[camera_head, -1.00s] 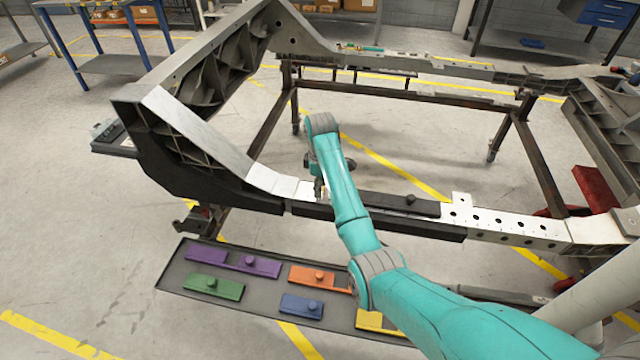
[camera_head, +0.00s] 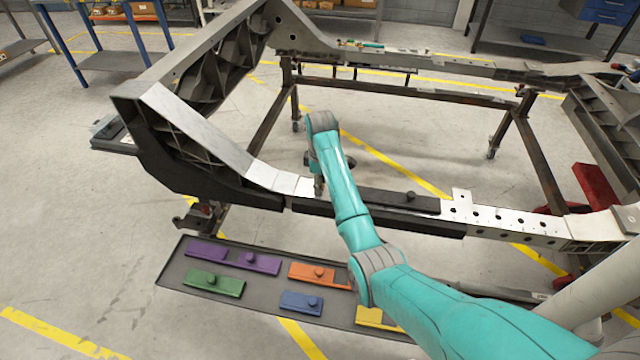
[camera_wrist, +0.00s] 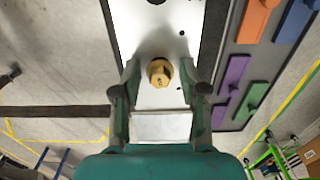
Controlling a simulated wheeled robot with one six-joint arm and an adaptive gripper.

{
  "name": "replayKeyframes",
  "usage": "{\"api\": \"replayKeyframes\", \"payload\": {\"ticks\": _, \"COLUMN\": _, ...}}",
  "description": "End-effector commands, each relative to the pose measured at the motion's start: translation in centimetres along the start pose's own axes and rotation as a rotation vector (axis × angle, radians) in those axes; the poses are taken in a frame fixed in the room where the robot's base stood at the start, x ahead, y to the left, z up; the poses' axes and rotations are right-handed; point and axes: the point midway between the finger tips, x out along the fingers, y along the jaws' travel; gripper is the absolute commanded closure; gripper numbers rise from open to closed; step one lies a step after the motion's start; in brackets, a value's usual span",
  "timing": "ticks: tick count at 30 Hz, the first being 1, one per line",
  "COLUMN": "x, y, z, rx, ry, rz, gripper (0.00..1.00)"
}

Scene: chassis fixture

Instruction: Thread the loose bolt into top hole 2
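A brass hex bolt (camera_wrist: 159,72) shows from above on the white top plate (camera_wrist: 150,108) in the wrist view. I cannot tell whether it sits in a hole. My gripper (camera_wrist: 160,74) is open, with one finger on each side of the bolt and a visible gap on both sides. In the head view my gripper (camera_head: 318,186) is low over the near rail of the chassis, where the white plate (camera_head: 285,182) meets the dark section; the bolt cannot be made out there. A dark hole (camera_wrist: 156,1) shows at the wrist view's top edge.
A dark block with a knob (camera_head: 411,197) lies on the rail right of my arm. A grey tray (camera_head: 262,300) on the floor holds several coloured plates, also visible in the wrist view (camera_wrist: 230,92). The chassis side arm (camera_head: 205,130) rises at left.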

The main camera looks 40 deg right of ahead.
Motion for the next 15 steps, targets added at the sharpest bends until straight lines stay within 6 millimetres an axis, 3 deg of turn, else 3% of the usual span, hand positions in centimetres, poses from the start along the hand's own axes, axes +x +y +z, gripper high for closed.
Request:
{"api": "replayKeyframes", "payload": {"ticks": 1, "x": 0.0, "y": 0.0, "z": 0.0, "rx": 0.0, "ry": 0.0, "rz": 0.0, "gripper": 0.71}}
{"api": "replayKeyframes", "payload": {"ticks": 4, "x": 0.0, "y": 0.01, "z": 0.0, "rx": 0.0, "ry": 0.0, "rz": 0.0, "gripper": 0.96}}
{"api": "replayKeyframes", "payload": {"ticks": 5, "x": 0.0, "y": 0.01, "z": 0.0, "rx": 0.0, "ry": 0.0, "rz": 0.0, "gripper": 1.0}}
{"api": "replayKeyframes", "payload": {"ticks": 11, "x": -0.01, "y": 0.01, "z": -0.01, "rx": -0.016, "ry": 0.0, "rz": 0.0, "gripper": 1.0}}
{"api": "replayKeyframes", "payload": {"ticks": 15, "x": -0.01, "y": 0.01, "z": -0.01, "rx": -0.135, "ry": 0.0, "rz": 0.0, "gripper": 1.0}}
